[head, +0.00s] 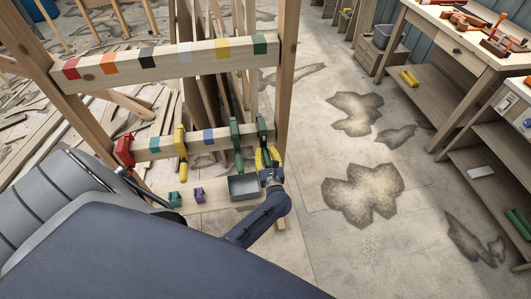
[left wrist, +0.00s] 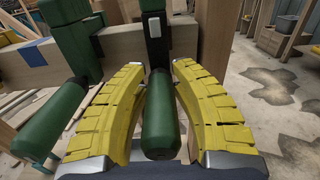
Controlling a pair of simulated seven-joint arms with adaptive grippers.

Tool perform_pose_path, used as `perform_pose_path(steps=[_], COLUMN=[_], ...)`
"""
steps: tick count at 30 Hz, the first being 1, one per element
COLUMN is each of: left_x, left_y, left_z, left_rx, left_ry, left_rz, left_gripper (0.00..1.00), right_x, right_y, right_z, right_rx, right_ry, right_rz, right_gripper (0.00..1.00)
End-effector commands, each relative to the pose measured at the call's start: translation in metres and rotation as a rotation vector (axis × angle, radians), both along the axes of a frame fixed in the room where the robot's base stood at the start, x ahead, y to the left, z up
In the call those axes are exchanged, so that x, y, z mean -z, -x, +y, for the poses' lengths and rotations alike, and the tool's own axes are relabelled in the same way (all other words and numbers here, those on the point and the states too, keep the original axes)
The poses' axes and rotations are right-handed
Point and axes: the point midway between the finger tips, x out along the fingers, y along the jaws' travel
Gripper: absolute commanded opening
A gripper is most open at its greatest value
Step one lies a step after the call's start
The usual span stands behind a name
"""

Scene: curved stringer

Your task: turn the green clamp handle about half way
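Two green clamps sit on the middle rail of a wooden rack: one in the head view (head: 236,133), the other to its right, partly behind my gripper (head: 262,126). My left gripper (head: 267,157) is at the right-hand one. In the left wrist view its yellow fingers (left wrist: 160,95) stand apart on both sides of that clamp's green handle (left wrist: 160,118), which points toward the camera. Narrow gaps show beside the handle; I see no firm contact. The left-hand clamp's green handle (left wrist: 50,125) is outside the left finger. My right gripper is not in view.
A red clamp (head: 124,150) and a yellow clamp (head: 181,145) are farther left on the rail. A grey bin (head: 243,187), a green block (head: 174,199) and a purple block (head: 198,194) rest on the lower board. A rack post (head: 287,70) stands close right; open floor lies beyond.

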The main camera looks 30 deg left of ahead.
Motion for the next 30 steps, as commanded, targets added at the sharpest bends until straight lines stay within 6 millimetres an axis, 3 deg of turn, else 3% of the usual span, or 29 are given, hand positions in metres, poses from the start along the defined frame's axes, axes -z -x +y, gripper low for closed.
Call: perform_pose_path(steps=[6, 17, 30], left_x=[0.0001, 0.0002, 0.0004], left_y=[0.0001, 0.0, -0.001], left_z=[-0.0002, -0.0006, -0.0019], left_rx=[0.0, 0.0, -0.001], left_ry=[0.0, -0.031, -0.28], left_rz=[0.0, 0.031, 0.27], left_gripper=[0.0, 0.0, 0.0], right_x=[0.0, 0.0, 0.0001], right_y=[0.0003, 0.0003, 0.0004], right_z=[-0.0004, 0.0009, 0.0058], right_rx=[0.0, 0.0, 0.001], right_ry=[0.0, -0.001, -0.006], right_rz=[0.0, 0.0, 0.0], right_gripper=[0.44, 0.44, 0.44])
